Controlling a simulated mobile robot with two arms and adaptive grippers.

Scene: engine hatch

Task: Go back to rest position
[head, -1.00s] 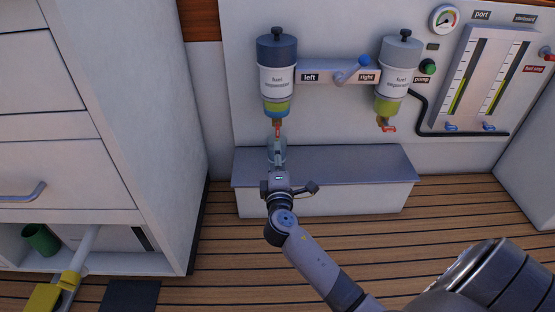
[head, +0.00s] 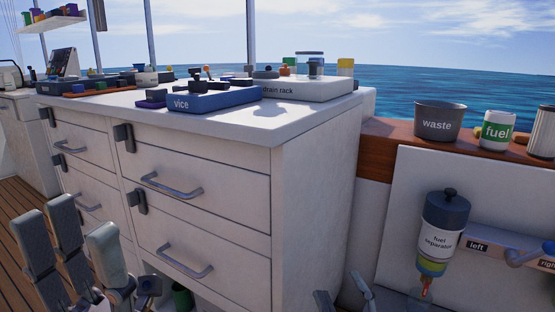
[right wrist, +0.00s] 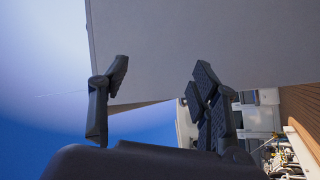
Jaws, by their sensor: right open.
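My left gripper (head: 84,248) is at the lower left of the head view, in front of the white cabinet. Its dark grey fingers point up and stand apart, with nothing between them. My right gripper (head: 343,302) shows only by its fingertips at the bottom edge of the head view, left of the left fuel separator (head: 441,238). In the right wrist view the right gripper (right wrist: 160,95) is open and empty, with one finger on the left and two on the right. Most of both arms is out of view.
The white drawer cabinet (head: 316,200) fills the middle, with a blue vice (head: 215,101) and a drain rack (head: 310,88) on top. A waste pot (head: 438,121) and a fuel container (head: 497,131) stand on the wooden ledge (head: 385,150) at right. Sea lies behind.

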